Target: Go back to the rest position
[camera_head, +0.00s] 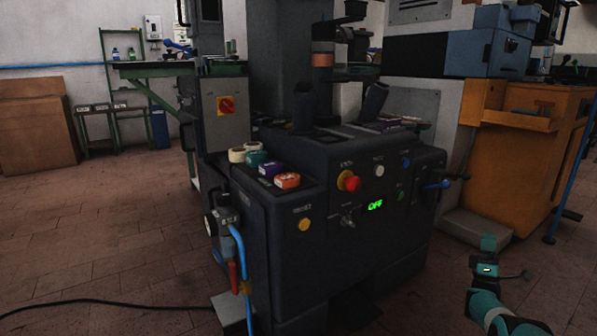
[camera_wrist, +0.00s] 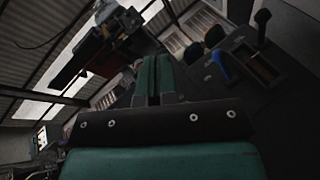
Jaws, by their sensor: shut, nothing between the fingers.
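My gripper (camera_wrist: 153,82) shows in the wrist view with its two green fingers side by side, shut and empty. In the head view, part of my teal arm (camera_head: 490,308) is at the lower right, in front of and apart from the dark heel press (camera_head: 330,205). The fingertips are hard to make out in the head view.
Small coloured boxes and rolls (camera_head: 271,168) lie on the press's left ledge. An orange workbench (camera_head: 524,140) stands at the right. A black cable (camera_head: 110,303) crosses the tiled floor at lower left. The floor (camera_head: 90,225) left of the press is otherwise open.

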